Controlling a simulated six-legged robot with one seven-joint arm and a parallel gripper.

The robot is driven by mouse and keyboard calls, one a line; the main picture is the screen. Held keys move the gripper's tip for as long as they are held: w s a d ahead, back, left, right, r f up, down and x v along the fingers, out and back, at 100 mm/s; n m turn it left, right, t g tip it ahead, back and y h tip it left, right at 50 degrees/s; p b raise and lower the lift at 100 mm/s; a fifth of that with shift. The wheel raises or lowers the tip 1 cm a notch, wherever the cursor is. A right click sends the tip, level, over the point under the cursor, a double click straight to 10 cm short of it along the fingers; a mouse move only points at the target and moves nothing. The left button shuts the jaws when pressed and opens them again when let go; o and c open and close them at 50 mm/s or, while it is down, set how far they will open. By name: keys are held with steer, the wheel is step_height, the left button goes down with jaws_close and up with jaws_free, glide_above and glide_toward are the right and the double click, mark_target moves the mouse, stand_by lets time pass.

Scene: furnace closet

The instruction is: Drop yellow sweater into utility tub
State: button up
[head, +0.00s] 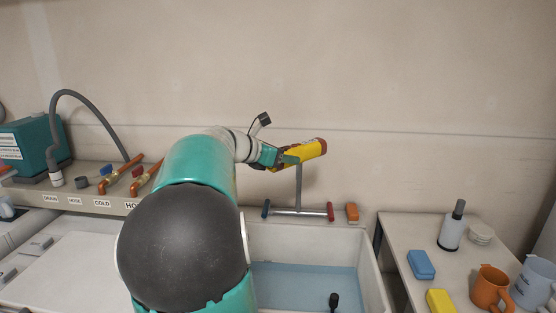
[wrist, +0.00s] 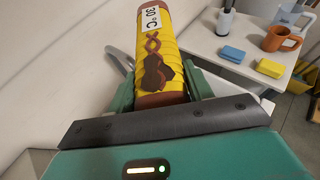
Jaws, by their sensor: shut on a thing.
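The yellow sweater (head: 312,149) is a rolled bundle with brown ends, held in the air in front of the wall. In the wrist view the sweater (wrist: 160,45) shows a brown cable pattern and a white "30 °C" tag. My gripper (head: 283,157) is shut on it, with a finger at each side. The white utility tub (head: 305,239) stands below, holding bluish water. The sweater is above the tub's back side, near the faucet (head: 298,195). My arm hides the tub's left part.
The right table holds sponges, an orange mug (head: 491,287) and a dispenser (head: 451,230). Pipes and a hose (head: 95,110) are at left.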

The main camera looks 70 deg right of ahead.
step_height(320, 180, down, 6)
stand_by(0.5)
steer(key=shift+w, duration=0.1)
steer(key=o, duration=1.2)
steer(key=v, duration=1.4)
steer(key=shift+f, duration=0.15)
